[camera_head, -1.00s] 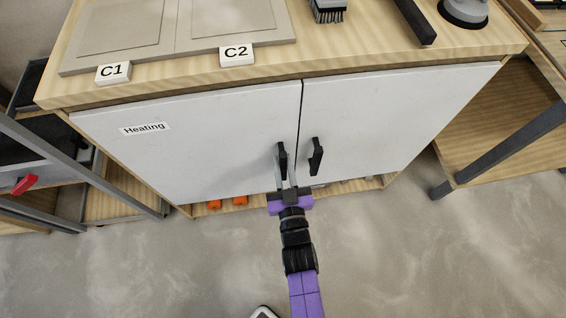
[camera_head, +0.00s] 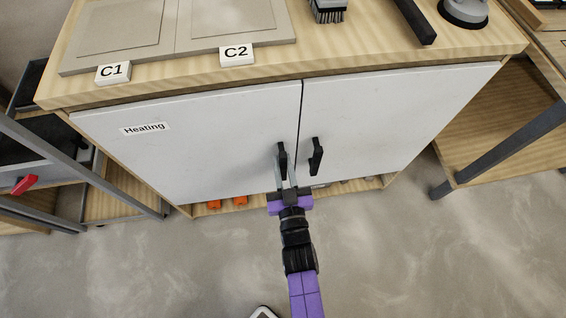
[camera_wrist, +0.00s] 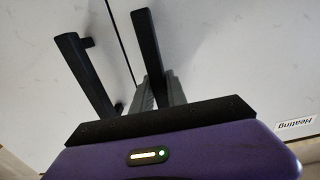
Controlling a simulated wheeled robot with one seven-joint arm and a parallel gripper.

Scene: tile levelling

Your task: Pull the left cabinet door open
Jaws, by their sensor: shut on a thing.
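The left cabinet door (camera_head: 195,150) is white with a "Heating" label and looks closed, level with the right door (camera_head: 385,115). Its black handle (camera_head: 282,160) is upright near the gap between the doors. My gripper (camera_head: 283,180) is at this handle, its fingers shut on it. In the wrist view the left door's handle (camera_wrist: 147,42) runs down to the fingers (camera_wrist: 157,92), which partly hide its end. The right door's black handle (camera_head: 316,155) stands free beside it; it also shows in the wrist view (camera_wrist: 85,75).
The wooden cabinet top (camera_head: 340,55) holds grey tiles (camera_head: 120,28) with C1 and C2 tags, a brush (camera_head: 328,10) and a black bar (camera_head: 415,20). Orange items (camera_head: 240,200) show at the cabinet's bottom edge. A metal-framed rack stands left.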

